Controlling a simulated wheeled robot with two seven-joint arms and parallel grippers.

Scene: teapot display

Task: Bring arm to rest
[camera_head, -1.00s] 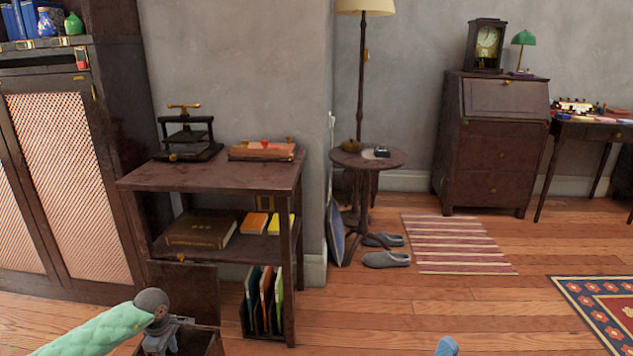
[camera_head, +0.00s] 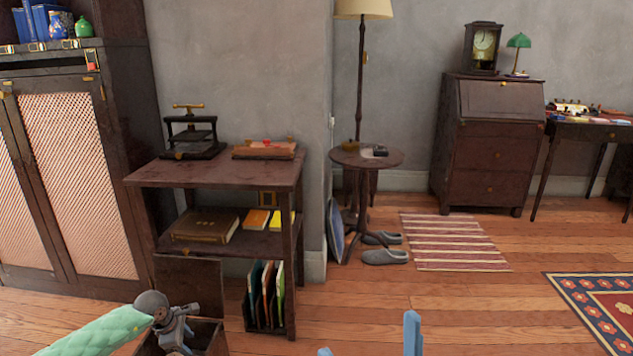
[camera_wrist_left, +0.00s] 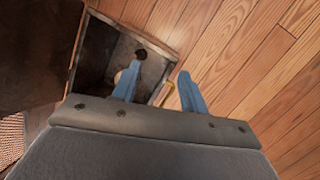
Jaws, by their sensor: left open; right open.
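My left arm (camera_head: 95,335), in a green quilted sleeve, reaches in from the lower left of the head view. One finger overlaps the box's inside and the other shows against the floor. My right gripper (camera_head: 368,343) shows only as two blue fingertips at the bottom edge of the head view. They are wide apart and empty.
The box's raised lid (camera_head: 188,285) stands behind it. A dark shelf table (camera_head: 215,176) holds a small press (camera_head: 190,140) and books. A round table (camera_head: 345,160), slippers (camera_head: 385,257) and a striped rug (camera_head: 455,242) are farther off. The wooden floor (camera_head: 450,300) is clear ahead.

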